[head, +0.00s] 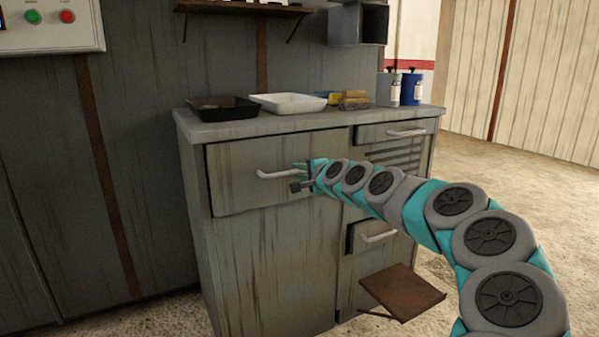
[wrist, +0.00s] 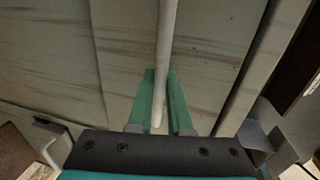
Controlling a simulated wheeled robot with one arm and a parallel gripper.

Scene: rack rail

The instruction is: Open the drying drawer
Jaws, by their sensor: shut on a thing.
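A wide drawer front (head: 235,182) with a pale bar handle (head: 275,174) sits at the upper left of the grey cabinet. No label shows which drawer is the drying drawer. My gripper (head: 306,176) is at the right end of this handle in the head view. In the wrist view, the handle (wrist: 166,55) runs between the two green fingers of my gripper (wrist: 160,100), which are shut on it near its end. The drawer front looks closed or nearly so; my arm covers its right part in the head view.
A smaller drawer (head: 395,132) and a lower handled front (head: 370,236) are on the cabinet's right side. A brown flap or stool-like panel (head: 402,291) juts out low. The worktop holds a black tray (head: 226,110), a white tray (head: 287,103) and bottles (head: 411,88).

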